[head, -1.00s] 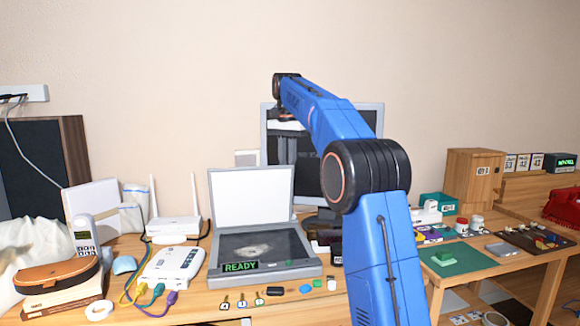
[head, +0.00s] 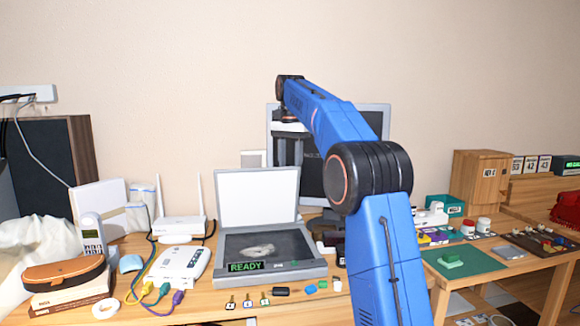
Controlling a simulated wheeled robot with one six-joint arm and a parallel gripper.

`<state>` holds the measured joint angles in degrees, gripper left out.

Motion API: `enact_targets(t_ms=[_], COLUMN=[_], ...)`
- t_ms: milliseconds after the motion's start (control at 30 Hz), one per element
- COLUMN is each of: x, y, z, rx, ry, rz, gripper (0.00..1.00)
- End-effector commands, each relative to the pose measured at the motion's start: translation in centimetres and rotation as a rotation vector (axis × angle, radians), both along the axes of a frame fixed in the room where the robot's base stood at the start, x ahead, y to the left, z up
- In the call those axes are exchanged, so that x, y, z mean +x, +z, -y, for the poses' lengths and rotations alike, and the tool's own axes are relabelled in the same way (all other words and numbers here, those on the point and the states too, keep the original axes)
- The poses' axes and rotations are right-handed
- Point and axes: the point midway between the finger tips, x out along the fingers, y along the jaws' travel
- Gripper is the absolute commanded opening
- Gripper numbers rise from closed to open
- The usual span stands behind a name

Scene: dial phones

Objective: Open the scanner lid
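The scanner (head: 308,271) sits on the wooden desk, a grey flatbed with dark glass and a green "READY" display. Its lid (head: 257,196) stands raised at the back, with the white underside facing me. A pale irregular shape shows on the glass. My gripper (head: 288,150) is above and behind the lid's right side, in front of the dark monitor, pointing down. It appears clear of the lid. Its fingers are small and dark against the screen, so their opening is hard to judge.
A white router (head: 178,229) and a white box with cables (head: 183,264) stand left of the scanner. The monitor (head: 375,120) is behind my arm. Small keys and coloured pieces lie along the desk's front edge. A green mat (head: 470,262) lies on the right-hand table.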

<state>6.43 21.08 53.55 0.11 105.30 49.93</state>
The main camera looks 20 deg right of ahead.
Motion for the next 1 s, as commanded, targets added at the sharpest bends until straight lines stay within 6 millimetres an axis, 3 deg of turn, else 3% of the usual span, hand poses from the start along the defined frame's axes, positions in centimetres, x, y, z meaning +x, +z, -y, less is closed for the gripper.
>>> enact_targets(t_ms=[33, 467, 1000], x=[0.2, -0.7, -7.8], y=[-0.8, -0.7, -1.9], z=[0.0, 0.0, -1.7], rx=[0.003, 0.000, 0.004], ry=[0.000, -0.001, 0.000], rz=[-0.014, -0.013, -0.014], gripper=[0.38, 0.38, 0.38])
